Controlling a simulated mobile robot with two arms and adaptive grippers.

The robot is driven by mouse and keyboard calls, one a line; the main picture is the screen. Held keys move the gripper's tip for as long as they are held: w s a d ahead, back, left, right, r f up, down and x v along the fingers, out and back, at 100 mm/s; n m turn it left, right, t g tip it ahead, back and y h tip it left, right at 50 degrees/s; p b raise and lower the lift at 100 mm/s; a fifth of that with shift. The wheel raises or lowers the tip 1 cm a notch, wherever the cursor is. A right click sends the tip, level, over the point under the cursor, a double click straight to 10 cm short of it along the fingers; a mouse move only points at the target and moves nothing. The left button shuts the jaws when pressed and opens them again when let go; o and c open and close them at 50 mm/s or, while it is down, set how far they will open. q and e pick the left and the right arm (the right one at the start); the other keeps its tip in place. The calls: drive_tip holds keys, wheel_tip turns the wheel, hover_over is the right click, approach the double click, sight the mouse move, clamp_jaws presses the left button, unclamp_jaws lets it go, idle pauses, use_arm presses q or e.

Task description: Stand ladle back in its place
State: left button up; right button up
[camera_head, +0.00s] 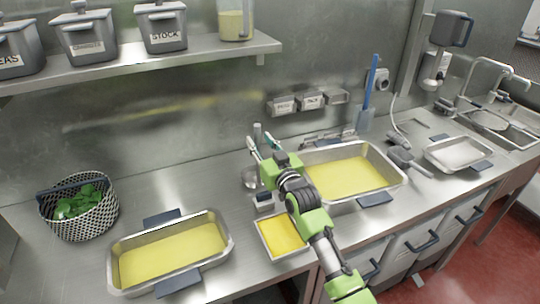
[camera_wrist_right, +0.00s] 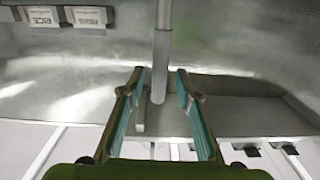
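My right gripper (camera_head: 263,145) is over the counter near the back wall, with its two fingers apart. In the right wrist view the open gripper (camera_wrist_right: 154,84) has an upright grey rod (camera_wrist_right: 162,50) in the gap between its fingers, with space on both sides. The rod looks like the ladle's handle; its top (camera_head: 257,130) shows just behind the fingers in the head view. A round metal bowl shape (camera_head: 250,180) sits below the gripper, partly hidden by it. I cannot tell whether it is the ladle's bowl or a holder. My left gripper is out of view.
Large pans of yellow liquid stand left (camera_head: 172,255) and right (camera_head: 350,177), with a small yellow tray (camera_head: 281,235) between them. A blue spatula (camera_head: 371,82) stands upright at the back. A basket of greens (camera_head: 80,209) is far left. Small labelled boxes (camera_head: 283,104) hang on the wall.

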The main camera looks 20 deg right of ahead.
drive_tip(key=s+b, duration=0.2)
drive_tip(key=s, duration=0.9)
drive_tip(key=shift+d, duration=0.35)
drive_tip(key=shift+f, duration=0.15)
